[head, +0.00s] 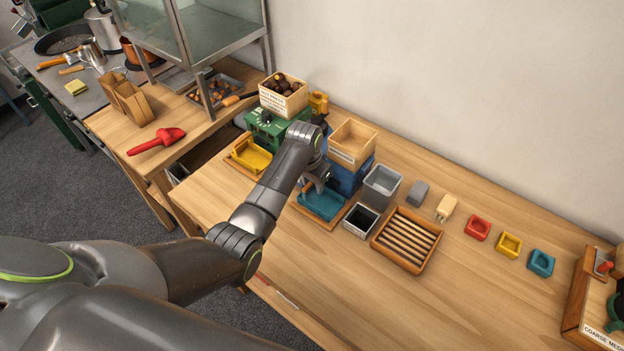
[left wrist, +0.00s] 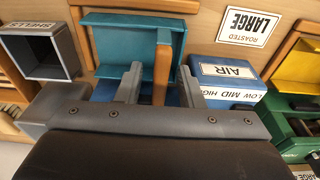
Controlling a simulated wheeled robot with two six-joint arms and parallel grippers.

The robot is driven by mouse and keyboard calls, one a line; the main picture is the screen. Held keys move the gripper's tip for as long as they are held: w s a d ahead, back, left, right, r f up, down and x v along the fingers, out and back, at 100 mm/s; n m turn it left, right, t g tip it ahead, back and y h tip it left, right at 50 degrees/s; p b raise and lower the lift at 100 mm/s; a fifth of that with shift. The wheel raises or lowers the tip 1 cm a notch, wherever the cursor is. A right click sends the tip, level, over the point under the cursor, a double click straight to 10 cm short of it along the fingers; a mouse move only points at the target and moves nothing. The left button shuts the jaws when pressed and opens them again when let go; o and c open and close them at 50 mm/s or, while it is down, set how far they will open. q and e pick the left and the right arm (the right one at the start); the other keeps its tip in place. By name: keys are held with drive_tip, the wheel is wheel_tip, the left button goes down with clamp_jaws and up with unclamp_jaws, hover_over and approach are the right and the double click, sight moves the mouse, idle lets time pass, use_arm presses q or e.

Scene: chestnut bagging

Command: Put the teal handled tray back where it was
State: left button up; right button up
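The teal handled tray (head: 322,204) sits at its wooden base (head: 334,224) in front of the blue machine. In the left wrist view the teal tray (left wrist: 108,40) is upper left of centre, and its wooden handle (left wrist: 162,68) points toward my gripper. My left gripper (head: 318,183) is at the handle end of the tray. In the left wrist view its two fingers (left wrist: 158,78) stand apart, one on each side of the handle, with gaps showing. The far part of the tray is partly hidden by my gripper in the head view. My right gripper is not in view.
The blue machine (head: 347,178) carries a wooden box (head: 352,142). The green machine (head: 267,130) and yellow tray (head: 250,155) are to the left. A dark square bin (head: 361,220), grey bin (head: 381,185) and slatted wooden rack (head: 407,240) are close on the right. The front table is clear.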

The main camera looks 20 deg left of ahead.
use_arm(q)
wheel_tip(320, 180, up, 12)
drive_tip(key=s+b, duration=0.1)
drive_tip(key=shift+s+a, duration=0.3)
drive_tip(key=shift+s, duration=0.05)
idle(0.4)
